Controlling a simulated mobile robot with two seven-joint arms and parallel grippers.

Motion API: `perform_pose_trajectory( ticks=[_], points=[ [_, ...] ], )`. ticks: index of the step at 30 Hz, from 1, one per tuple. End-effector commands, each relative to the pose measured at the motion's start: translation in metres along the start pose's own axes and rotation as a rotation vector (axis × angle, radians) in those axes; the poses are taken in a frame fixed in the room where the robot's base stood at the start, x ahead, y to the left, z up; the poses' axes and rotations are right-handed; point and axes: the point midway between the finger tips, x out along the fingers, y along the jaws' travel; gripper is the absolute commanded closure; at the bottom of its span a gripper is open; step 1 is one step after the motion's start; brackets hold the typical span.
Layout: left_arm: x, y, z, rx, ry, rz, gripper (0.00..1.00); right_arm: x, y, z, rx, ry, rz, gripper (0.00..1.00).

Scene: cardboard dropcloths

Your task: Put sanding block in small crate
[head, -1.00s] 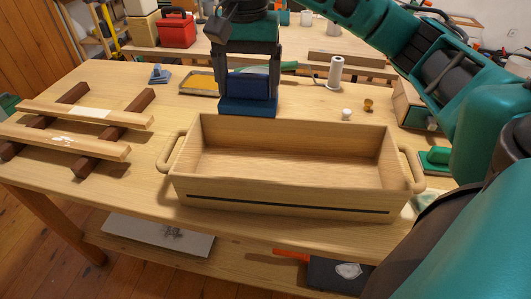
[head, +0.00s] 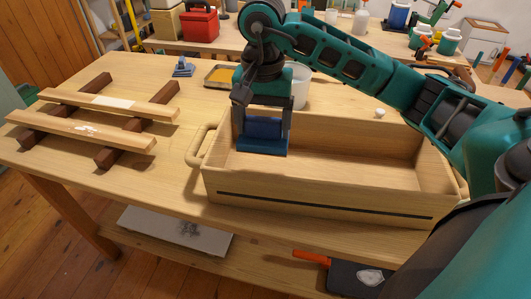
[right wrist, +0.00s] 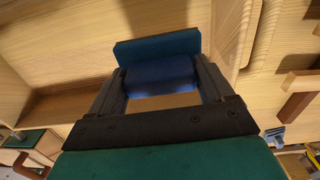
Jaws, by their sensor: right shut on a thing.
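The small crate (head: 330,208) is a light wooden box with a handle at each end and a dark stripe along its front. It stands on the workbench in the head view and its wall also shows in the right wrist view (right wrist: 232,30). The sanding block (head: 262,145) is blue with a flat base and a rounded grip. My right gripper (head: 263,128) is shut on its grip and holds it upright over the left part of the crate, apparently within its walls. The block also shows between the fingers in the right wrist view (right wrist: 160,75). My left gripper is not in view.
Wooden slats on dark bars (head: 90,120) lie on the left of the bench. A paint tray (head: 220,76), a white bucket (head: 298,92) and a small blue tool (head: 182,67) stand behind the crate. The bench front left is clear.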

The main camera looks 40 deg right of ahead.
Motion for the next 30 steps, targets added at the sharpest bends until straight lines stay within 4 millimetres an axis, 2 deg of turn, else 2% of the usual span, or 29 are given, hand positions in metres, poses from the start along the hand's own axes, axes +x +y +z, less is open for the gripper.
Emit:
perform_pose_trajectory(
  ticks=[1,3,11,18,30],
  points=[
    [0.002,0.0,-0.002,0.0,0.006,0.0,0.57,0.013,0.0,0.0,0.001,-0.004,0.002,0.53],
    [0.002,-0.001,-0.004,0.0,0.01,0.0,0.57,0.025,0.0,0.0,0.002,-0.003,0.001,0.53],
    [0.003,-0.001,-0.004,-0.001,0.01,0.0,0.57,0.044,0.0,0.0,0.001,0.0,-0.001,0.53],
    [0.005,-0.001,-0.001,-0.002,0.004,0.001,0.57,0.079,0.0,0.0,0.001,-0.002,0.0,0.53],
    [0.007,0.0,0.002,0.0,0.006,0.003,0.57,0.086,0.0,-0.001,0.001,0.002,-0.001,0.53]
  ],
)
